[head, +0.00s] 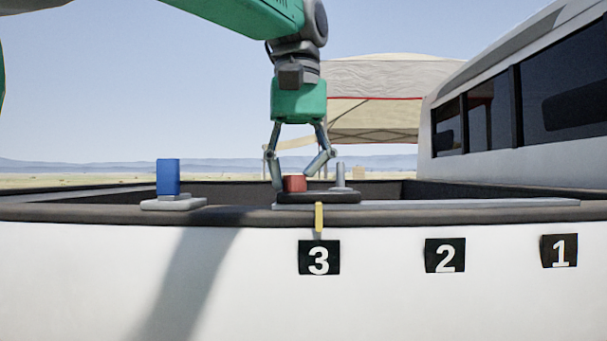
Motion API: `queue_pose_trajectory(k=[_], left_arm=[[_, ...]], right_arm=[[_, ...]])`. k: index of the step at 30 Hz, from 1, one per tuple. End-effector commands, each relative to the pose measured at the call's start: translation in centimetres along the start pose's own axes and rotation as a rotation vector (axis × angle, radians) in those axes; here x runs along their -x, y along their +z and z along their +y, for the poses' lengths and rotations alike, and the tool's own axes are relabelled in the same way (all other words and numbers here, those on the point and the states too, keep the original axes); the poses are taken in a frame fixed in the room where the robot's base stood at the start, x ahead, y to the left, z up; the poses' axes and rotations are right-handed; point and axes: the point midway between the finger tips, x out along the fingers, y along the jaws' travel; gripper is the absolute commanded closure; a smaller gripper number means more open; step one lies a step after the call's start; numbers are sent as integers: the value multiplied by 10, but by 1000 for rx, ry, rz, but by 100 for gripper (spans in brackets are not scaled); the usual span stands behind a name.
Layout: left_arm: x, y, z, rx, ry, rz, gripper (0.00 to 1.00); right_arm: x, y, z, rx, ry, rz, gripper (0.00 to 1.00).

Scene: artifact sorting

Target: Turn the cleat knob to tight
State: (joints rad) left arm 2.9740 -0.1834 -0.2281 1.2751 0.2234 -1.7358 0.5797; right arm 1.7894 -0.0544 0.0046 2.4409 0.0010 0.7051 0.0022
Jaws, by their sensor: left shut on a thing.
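A red block-like knob (294,184), the likely cleat knob, stands on a dark rounded base (330,197) on the truck bed's rim, above the number 3 plate. My left gripper (293,180) points down from above with its two fingers around the red knob, shut on it. The fingers partly cover the knob's sides, and I cannot read its turn setting. My right gripper is not in view.
A blue block (168,177) stands on a grey base (173,203) at left. A small grey post (340,176) stands right of my gripper. A flat grey rail (480,204) runs right along the rim (70,212). Plates 2 (445,255) and 1 (559,251) are at right.

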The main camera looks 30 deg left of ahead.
Motion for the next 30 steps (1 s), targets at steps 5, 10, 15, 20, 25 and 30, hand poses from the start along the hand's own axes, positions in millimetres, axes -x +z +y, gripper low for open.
queue_pose_trajectory(k=[5, 10, 15, 20, 25, 30], left_arm=[[-1, 0, -2, -36, -7, -1, 94], [0, 0, -1, -130, -6, -1, 94], [-1, 0, 0, -271, -6, -1, 94], [-1, 0, 0, -424, -6, -2, 94], [-1, 0, 1, -586, -6, -2, 94], [-1, 0, 1, -749, -4, -2, 94]], right_arm=[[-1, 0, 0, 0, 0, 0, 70], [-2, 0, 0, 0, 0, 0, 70], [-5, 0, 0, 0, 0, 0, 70], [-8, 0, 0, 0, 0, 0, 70], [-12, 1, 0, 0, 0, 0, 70], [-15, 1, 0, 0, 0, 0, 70]])
